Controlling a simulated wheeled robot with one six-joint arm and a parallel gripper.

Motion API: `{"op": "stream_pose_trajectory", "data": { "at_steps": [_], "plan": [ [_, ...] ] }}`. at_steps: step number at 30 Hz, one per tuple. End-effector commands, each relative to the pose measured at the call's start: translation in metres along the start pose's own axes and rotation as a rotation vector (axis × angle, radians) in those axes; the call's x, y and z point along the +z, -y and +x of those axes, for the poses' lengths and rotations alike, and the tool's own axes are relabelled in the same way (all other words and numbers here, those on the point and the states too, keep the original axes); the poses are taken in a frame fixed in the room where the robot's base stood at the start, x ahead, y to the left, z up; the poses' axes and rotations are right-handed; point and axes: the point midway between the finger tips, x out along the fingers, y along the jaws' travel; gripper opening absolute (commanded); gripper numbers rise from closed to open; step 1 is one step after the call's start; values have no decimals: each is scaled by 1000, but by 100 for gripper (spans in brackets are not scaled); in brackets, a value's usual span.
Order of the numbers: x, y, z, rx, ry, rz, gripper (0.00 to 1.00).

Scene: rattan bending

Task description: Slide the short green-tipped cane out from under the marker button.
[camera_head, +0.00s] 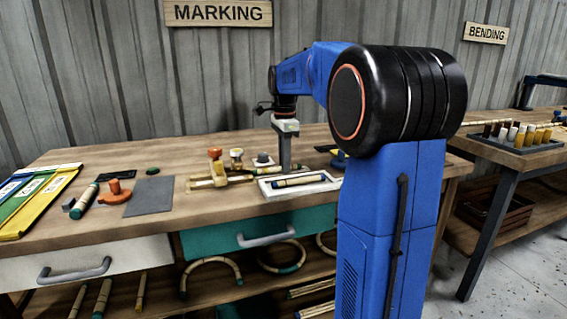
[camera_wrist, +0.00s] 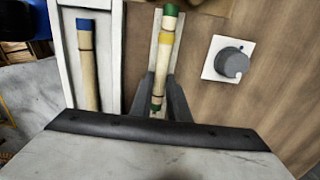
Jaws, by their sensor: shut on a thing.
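The short green-tipped cane (camera_wrist: 164,60) lies along a pale channel in the wrist view, with green at both ends and a yellow band. My gripper (camera_wrist: 160,100) is shut on it near its lower end, and its fingers (camera_head: 285,163) reach down to the bench in the head view. No button covers the part of the cane seen in the wrist view. An orange-topped post (camera_head: 215,155), which may be the marker button, stands left of my gripper in the head view, above pale canes (camera_head: 222,181). Whether the held cane touches it cannot be told.
A white tray (camera_wrist: 68,75) with a blue-tipped cane (camera_wrist: 87,65) lies close beside the channel. A grey knob (camera_wrist: 232,60) on a white plate stands on the other side. An orange stamp (camera_head: 115,193) and a grey mat (camera_head: 150,195) are farther left on the bench (camera_head: 75,240).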

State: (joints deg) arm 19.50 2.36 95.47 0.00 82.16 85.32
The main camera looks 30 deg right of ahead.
Motion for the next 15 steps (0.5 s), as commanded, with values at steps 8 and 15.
{"op": "stream_pose_trajectory", "data": {
  "at_steps": [8, 15],
  "plan": [
    [0, 0, 0, 0, 0, 0, 37],
    [0, 0, -1, 0, 0, 0, 37]
  ]
}}
